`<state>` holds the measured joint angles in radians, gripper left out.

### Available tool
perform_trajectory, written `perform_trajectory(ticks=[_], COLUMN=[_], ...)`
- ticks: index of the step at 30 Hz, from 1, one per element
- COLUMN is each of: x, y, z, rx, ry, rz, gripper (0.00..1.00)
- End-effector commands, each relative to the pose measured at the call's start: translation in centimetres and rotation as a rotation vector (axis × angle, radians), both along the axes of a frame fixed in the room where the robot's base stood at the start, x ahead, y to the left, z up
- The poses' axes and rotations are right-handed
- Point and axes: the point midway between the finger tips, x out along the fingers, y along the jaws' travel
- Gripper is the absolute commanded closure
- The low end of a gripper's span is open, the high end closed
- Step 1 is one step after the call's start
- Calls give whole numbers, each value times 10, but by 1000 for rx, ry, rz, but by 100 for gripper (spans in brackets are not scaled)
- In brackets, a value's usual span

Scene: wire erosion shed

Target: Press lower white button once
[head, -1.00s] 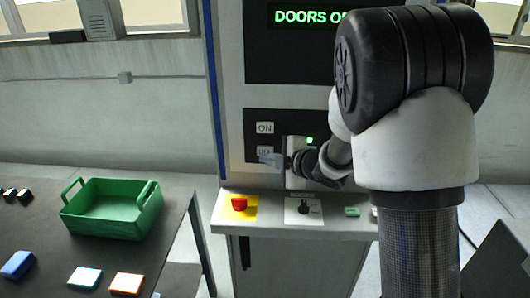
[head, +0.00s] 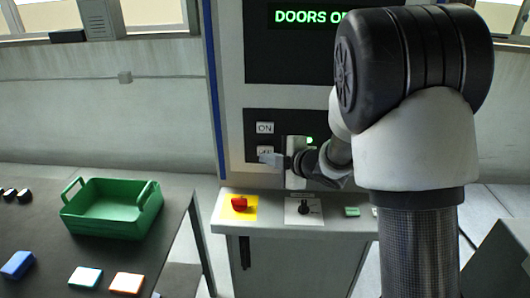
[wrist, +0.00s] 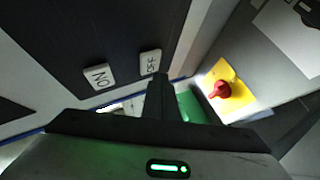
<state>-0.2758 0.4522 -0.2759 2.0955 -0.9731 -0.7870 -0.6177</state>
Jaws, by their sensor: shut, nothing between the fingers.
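The lower white button (head: 264,150), marked OFF, sits on the dark panel of the machine, directly below the white ON button (head: 265,128). In the head view my gripper (head: 268,158) is at the lower button and covers its lower part. My gripper is shut and empty. In the wrist view the OFF button (wrist: 150,62) shows just beyond the closed fingertips (wrist: 158,78), and the ON button (wrist: 99,76) lies to the left. I cannot tell whether the fingertips touch the button.
A red knob (head: 239,203) on a yellow plate and a black switch (head: 304,207) stand on the ledge below the panel. A green crate (head: 112,222) stands on the table at left. A display (head: 309,17) reads "DOORS O", the rest hidden.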

Motion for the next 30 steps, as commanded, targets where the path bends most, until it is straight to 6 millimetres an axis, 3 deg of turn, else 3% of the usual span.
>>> perform_trajectory(ticks=[30], x=[13], y=[-1], z=[0], rx=[0], ry=[0], rz=[0], gripper=[100])
